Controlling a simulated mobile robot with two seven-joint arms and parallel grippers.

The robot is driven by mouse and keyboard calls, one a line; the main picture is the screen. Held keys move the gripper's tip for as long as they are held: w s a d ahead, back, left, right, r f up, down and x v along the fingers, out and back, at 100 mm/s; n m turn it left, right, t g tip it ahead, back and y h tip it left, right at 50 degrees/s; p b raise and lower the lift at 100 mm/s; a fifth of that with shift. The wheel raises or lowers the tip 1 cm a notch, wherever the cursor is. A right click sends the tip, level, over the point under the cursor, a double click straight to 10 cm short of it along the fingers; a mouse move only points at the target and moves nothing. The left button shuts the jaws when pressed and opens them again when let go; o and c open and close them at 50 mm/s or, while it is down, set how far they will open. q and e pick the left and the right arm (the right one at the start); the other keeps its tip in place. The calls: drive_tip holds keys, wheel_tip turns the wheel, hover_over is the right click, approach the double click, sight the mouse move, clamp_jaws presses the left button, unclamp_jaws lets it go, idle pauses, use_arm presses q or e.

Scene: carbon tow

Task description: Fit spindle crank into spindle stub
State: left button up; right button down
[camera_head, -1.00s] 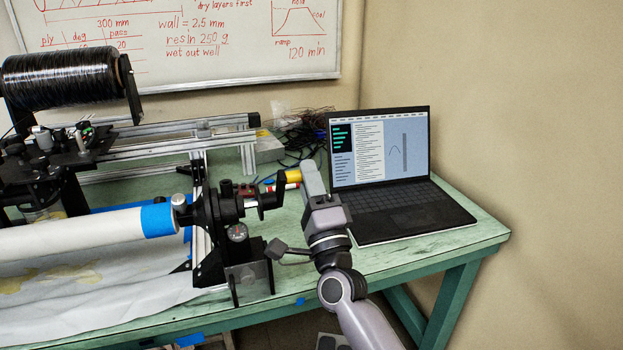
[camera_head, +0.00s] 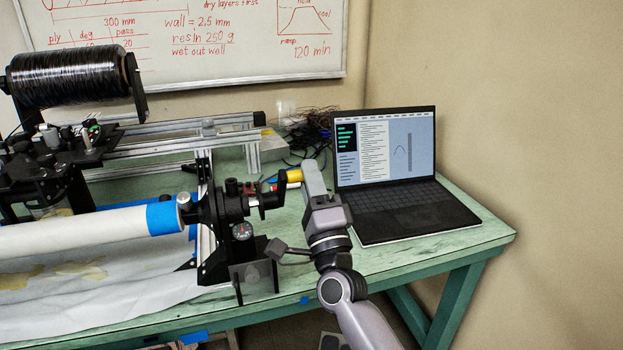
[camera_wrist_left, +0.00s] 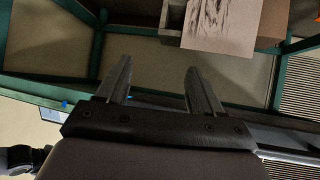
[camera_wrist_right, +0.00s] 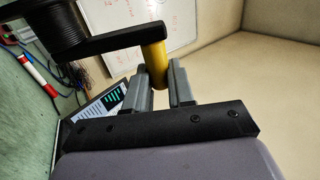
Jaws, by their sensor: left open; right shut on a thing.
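The spindle crank is a black arm (camera_head: 272,196) with a yellow handle (camera_head: 294,175). My right gripper (camera_head: 312,178) is shut on the yellow handle, which shows between its fingers in the right wrist view (camera_wrist_right: 154,62). The crank's black hub (camera_wrist_right: 42,22) is at that view's top left. In the head view the crank is in line with the spindle stub (camera_head: 253,201), which sticks out right of the black spindle housing (camera_head: 232,206). Their ends look very close; I cannot tell whether they touch. My left gripper (camera_wrist_left: 160,85) is open and empty, outside the head view.
An open laptop (camera_head: 400,190) stands right of my right gripper on the green table (camera_head: 400,256). A white tube (camera_head: 90,230) with blue tape runs left from the housing. A dial gauge (camera_head: 242,231) sits under the stub. A red-white marker (camera_wrist_right: 38,75) and cables lie behind.

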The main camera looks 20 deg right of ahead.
drive_tip(key=shift+a+r, duration=0.1)
drive_tip(key=shift+a, duration=0.25)
idle(0.6)
drive_tip(key=c, duration=0.9)
unclamp_jaws()
drive_tip(key=shift+a, duration=0.15)
